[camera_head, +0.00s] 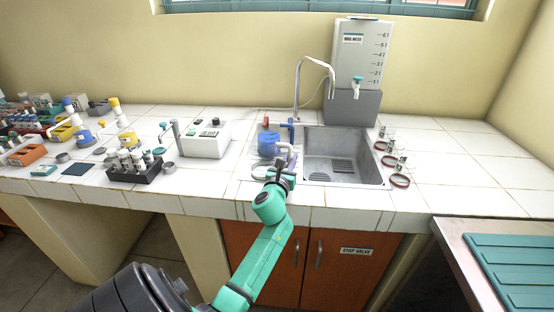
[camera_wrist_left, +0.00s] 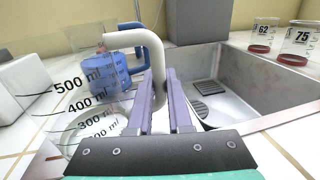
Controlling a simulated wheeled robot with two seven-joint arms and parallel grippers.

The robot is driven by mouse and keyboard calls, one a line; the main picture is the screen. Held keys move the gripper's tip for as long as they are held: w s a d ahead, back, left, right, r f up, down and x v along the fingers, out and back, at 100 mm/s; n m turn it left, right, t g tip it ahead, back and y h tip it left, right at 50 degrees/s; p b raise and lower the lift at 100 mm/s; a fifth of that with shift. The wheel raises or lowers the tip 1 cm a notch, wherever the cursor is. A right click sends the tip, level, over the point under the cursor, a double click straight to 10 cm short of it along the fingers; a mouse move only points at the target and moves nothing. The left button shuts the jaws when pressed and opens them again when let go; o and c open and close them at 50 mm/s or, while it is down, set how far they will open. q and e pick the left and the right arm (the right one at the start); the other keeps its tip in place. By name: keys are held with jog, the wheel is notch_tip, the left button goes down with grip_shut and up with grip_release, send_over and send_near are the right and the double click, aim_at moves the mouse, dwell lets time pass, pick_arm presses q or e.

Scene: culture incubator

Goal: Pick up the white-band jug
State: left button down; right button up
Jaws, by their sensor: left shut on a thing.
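The white-band jug is a clear vessel with black millilitre marks and a white handle. In the left wrist view its body (camera_wrist_left: 85,128) is at the left and its white handle (camera_wrist_left: 135,38) arches over to my fingers. In the head view the white handle (camera_head: 288,148) shows by the sink's left edge; the clear body is hard to make out. My left gripper (camera_head: 284,168) is shut on this handle; its two fingers (camera_wrist_left: 163,90) stand on either side of it in the wrist view. I cannot tell whether the jug is off the counter. My right gripper is not in view.
A blue vessel (camera_head: 267,144) stands just behind the jug, with a blue handle (camera_head: 291,127) near it. The sink (camera_head: 366,170) is to the right. A white device (camera_head: 205,140) stands to the left. Several red-based jars (camera_head: 400,180) stand right of the sink.

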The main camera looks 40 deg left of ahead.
pick_arm(q)
notch_tip(320, 180, up, 10)
jog(key=p, duration=0.5)
notch_tip(320, 180, up, 10)
jog(key=p, duration=0.2)
